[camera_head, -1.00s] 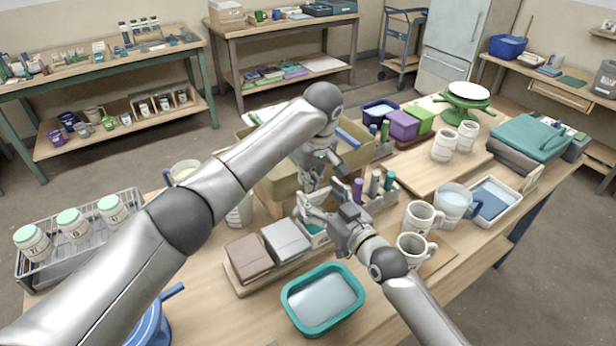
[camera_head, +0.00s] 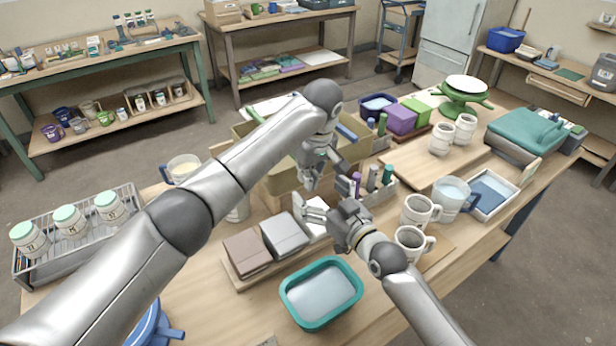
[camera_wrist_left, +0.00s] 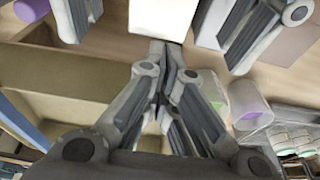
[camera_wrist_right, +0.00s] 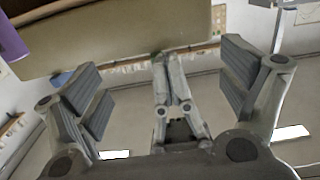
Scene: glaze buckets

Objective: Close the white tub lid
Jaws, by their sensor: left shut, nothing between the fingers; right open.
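The white tub (camera_head: 316,228) stands at the right end of the row by the grey and brown boxes, partly hidden by my right gripper. Its top now shows as a flat white surface, seemingly the lid lying down; whether it is fully shut I cannot tell. A white block that looks like the tub shows at the top of the left wrist view (camera_wrist_left: 160,18). My left gripper (camera_head: 309,186) is shut and empty, just behind the tub. My right gripper (camera_head: 325,198) is open and empty over the tub, its fingers apart on either side in the left wrist view.
A tan open crate (camera_head: 285,186) stands close behind my grippers. A brown box (camera_head: 247,252) and a grey box (camera_head: 284,235) sit left of the tub. A teal basin (camera_head: 321,293) is in front, mugs (camera_head: 418,212) are to the right. Markers (camera_head: 372,178) stand nearby.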

